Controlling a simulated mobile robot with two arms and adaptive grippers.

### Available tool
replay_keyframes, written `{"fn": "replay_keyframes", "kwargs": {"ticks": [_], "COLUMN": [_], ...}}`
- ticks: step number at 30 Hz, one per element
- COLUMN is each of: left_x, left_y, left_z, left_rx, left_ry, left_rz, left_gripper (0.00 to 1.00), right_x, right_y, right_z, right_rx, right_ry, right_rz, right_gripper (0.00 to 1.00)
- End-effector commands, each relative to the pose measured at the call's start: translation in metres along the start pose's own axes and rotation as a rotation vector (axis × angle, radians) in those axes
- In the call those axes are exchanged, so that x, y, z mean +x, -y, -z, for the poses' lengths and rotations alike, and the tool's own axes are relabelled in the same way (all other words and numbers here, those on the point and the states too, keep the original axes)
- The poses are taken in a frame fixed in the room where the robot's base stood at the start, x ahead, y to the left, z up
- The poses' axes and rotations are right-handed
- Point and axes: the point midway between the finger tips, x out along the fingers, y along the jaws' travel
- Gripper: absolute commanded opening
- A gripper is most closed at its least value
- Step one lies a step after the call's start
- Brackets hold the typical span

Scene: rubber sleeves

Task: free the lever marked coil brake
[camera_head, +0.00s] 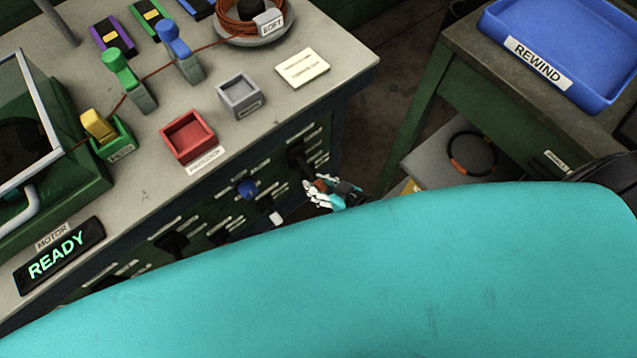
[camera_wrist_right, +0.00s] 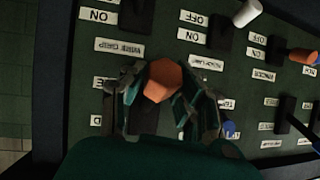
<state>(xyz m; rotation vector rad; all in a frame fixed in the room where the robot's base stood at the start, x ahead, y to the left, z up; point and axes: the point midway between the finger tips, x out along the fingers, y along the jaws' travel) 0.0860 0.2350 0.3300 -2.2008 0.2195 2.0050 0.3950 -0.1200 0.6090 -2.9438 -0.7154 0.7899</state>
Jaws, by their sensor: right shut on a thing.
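My right gripper (camera_head: 322,190) is at the green front panel (camera_head: 205,207) of the bench. It also shows in the right wrist view (camera_wrist_right: 160,92), its fingers shut around an orange sleeve (camera_wrist_right: 163,80). A dark lever (camera_wrist_right: 145,120) shows just below the sleeve; I cannot tell whether the sleeve is still on it. The panel carries several dark levers, one with a blue sleeve (camera_head: 246,188) and one with a white sleeve (camera_head: 277,217). A label near my gripper seems to read "wire grip" (camera_wrist_right: 118,47), upside down. I cannot make out a coil brake label. My left gripper is not in view.
On the bench top stand a red tray (camera_head: 172,130), a grey tray (camera_head: 222,99), a wire coil (camera_head: 225,32) and a "ready" motor sign (camera_head: 92,237). A blue "rewind" tray (camera_head: 499,37) is on the side table at right. A dark floor gap separates the two.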

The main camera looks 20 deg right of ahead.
Motion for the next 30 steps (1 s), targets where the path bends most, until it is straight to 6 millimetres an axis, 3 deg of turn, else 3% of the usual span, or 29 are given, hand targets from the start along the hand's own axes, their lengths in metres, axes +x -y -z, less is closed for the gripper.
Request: {"fn": "replay_keyframes", "kwargs": {"ticks": [1,6,17,30], "left_x": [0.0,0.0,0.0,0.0], "left_y": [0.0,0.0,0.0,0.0], "left_z": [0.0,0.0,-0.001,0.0], "left_rx": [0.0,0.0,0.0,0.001], "left_ry": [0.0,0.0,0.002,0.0], "left_rz": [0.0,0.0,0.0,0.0], "left_gripper": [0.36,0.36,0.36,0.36], "right_x": [0.001,0.0,-0.006,-0.091], "right_y": [0.0,0.0,0.0,0.001], "right_z": [0.0,0.0,-0.001,-0.001], "right_rx": [0.0,0.0,0.0,0.001], "right_ry": [0.0,0.001,0.002,0.004], "right_rz": [0.0,0.0,0.0,0.001], "right_gripper": [0.33,0.55,0.55,0.55]}}
